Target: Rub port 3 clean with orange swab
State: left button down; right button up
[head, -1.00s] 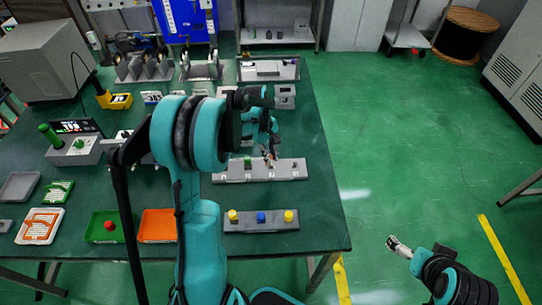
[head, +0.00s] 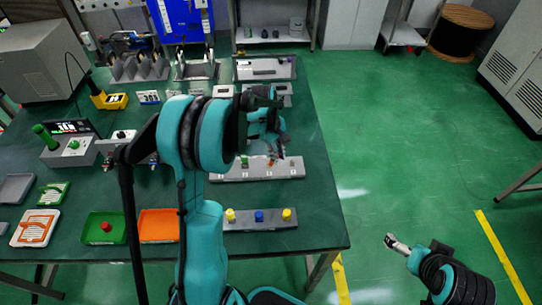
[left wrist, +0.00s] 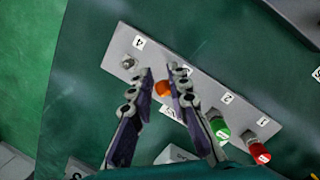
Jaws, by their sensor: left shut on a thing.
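The grey port panel (head: 230,174) lies on the green table, with numbered labels along it. In the left wrist view the panel (left wrist: 120,57) shows a bare metal port by label 4 (left wrist: 128,62), a green cap (left wrist: 221,130) by label 2 and a red cap (left wrist: 259,154) by label 1. My left gripper (head: 273,158) is over the panel's port 3 area. In the left wrist view its fingers (left wrist: 163,73) are closed about the orange swab (left wrist: 162,89), seen as an orange end. Port 3 is hidden, so contact cannot be told. My right gripper (head: 392,241) is away from the table, above the floor.
A block with yellow and blue caps (head: 259,217) lies nearer the front edge. A green tray (head: 92,235) with a red piece and an orange tray (head: 158,238) are left of it. A box with a screen (head: 76,127) stands at left.

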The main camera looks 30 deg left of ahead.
pick_arm(q)
jog(key=shift+w+d, duration=0.2)
jog(key=shift+d, duration=0.05)
jog(key=shift+s+a, duration=0.55)
jog(key=shift+a, duration=0.35)
jog(key=shift+s+a, duration=0.55)
jog(key=shift+a, duration=0.35)
jog(key=shift+r, duration=0.1)
jog(key=shift+d+p+v, duration=0.2)
jog(key=shift+p+v, duration=0.45)
jog(key=shift+v, duration=0.3)
jog(key=shift+d+p+v, duration=0.2)
jog(key=shift+p+v, duration=0.45)
jog(key=shift+v, duration=0.3)
jog(key=shift+d+p+v, duration=0.2)
jog(key=shift+p+v, duration=0.45)
jog(key=shift+v, duration=0.3)
jog(key=shift+r, duration=0.2)
jog(key=p+v, duration=0.2)
jog(key=v, duration=0.1)
jog(key=shift+w+d, duration=0.1)
jog(key=shift+d, duration=0.2)
